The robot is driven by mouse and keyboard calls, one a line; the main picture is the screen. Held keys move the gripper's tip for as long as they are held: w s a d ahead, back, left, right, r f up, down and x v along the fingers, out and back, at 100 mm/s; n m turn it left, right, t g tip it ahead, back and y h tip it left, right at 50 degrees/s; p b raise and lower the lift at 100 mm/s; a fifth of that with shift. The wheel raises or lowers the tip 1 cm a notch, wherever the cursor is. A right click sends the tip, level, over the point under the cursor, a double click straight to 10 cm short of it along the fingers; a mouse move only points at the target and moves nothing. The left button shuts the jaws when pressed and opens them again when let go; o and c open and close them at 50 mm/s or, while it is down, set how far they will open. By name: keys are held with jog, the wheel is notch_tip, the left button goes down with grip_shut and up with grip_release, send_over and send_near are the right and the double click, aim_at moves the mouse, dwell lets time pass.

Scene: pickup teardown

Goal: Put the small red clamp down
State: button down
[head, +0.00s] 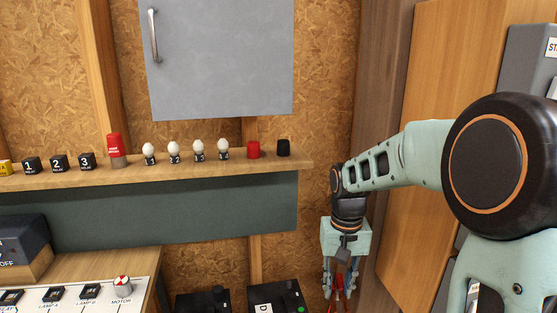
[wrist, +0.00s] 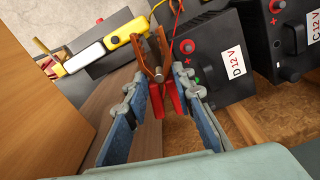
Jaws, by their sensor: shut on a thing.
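The small red clamp has red handles (wrist: 171,101) and copper-coloured jaws in the wrist view. My gripper (wrist: 160,78) is shut on it, with one blue-grey finger on each side and the copper jaws pointing away from me. In the head view my gripper (head: 341,276) hangs pointing down at the bottom edge, right of the dark boxes. A bit of the red clamp (head: 340,296) shows between its fingers there; the rest is cut off by the frame.
The box marked D 12 V (wrist: 222,68) stands close to the clamp, with the C 12 V box (wrist: 295,40) farther right. A yellow-and-white object (wrist: 84,57) lies beyond the left finger. Red wire runs near the jaws.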

aim_at(340, 293)
jog(key=r+p, duration=0.1)
jog(key=p, duration=0.1)
jog(key=r+p, duration=0.2)
jog(key=p, duration=0.1)
jog(key=shift+s+d, duration=0.15)
jog(key=shift+s, duration=0.25)
jog(key=r+p, duration=0.1)
jog(key=p, duration=0.1)
jog(key=r+p, duration=0.1)
jog(key=p, duration=0.2)
jog(key=shift+s+p, duration=0.3)
jog(key=shift+s, duration=0.1)
jog(key=p, duration=0.1)
jog(key=r+p, duration=0.1)
jog(key=p, duration=0.1)
jog(key=shift+s+a, duration=0.2)
jog(key=shift+s, duration=0.15)
